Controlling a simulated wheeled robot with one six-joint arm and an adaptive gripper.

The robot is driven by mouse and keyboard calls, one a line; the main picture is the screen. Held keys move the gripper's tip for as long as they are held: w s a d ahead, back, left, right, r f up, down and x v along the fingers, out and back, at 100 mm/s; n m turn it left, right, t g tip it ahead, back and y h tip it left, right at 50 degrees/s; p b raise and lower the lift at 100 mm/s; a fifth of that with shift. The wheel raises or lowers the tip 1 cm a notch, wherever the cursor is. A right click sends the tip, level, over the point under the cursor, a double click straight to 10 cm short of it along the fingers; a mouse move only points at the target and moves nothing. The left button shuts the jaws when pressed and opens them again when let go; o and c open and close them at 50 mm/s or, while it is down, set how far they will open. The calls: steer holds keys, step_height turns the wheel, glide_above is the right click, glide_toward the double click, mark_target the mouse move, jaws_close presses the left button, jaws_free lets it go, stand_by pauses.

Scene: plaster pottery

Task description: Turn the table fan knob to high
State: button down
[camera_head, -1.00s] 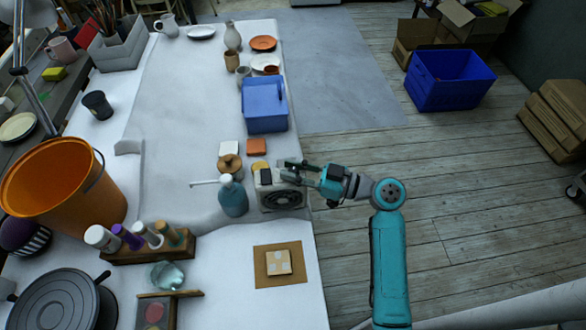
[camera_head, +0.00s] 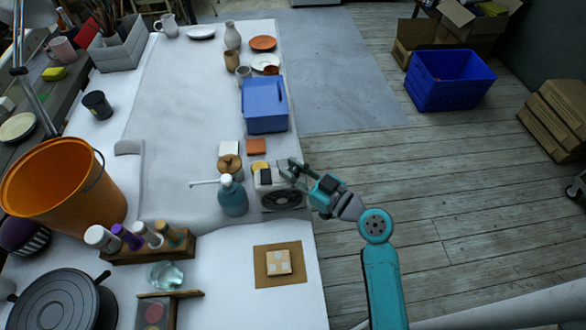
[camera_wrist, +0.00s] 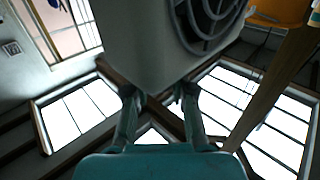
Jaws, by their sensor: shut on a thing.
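The table fan (camera_head: 267,198) is a small pale box with a round dark grille, standing near the right edge of the white table. My gripper (camera_head: 290,168) reaches in from the right, with its fingers at the fan's upper right side. In the wrist view the fan's pale body (camera_wrist: 135,40) and part of its grille (camera_wrist: 212,22) fill the top. My gripper's two fingers (camera_wrist: 157,97) stand at the fan's lower edge, with a gap showing between them. The fan knob is hidden at the fingertips, so its setting cannot be read.
A teal pump bottle (camera_head: 233,198) stands close left of the fan. A wooden lidded jar (camera_head: 230,167) and an orange block (camera_head: 256,146) are behind. A blue bin (camera_head: 265,108) stands farther back. A brown square board (camera_head: 262,275) lies in front.

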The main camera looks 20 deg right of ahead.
steer(key=shift+f, duration=0.1)
steer(key=c, duration=1)
jaws_free()
steer(key=shift+o, duration=0.2)
steer(key=v, duration=1.2)
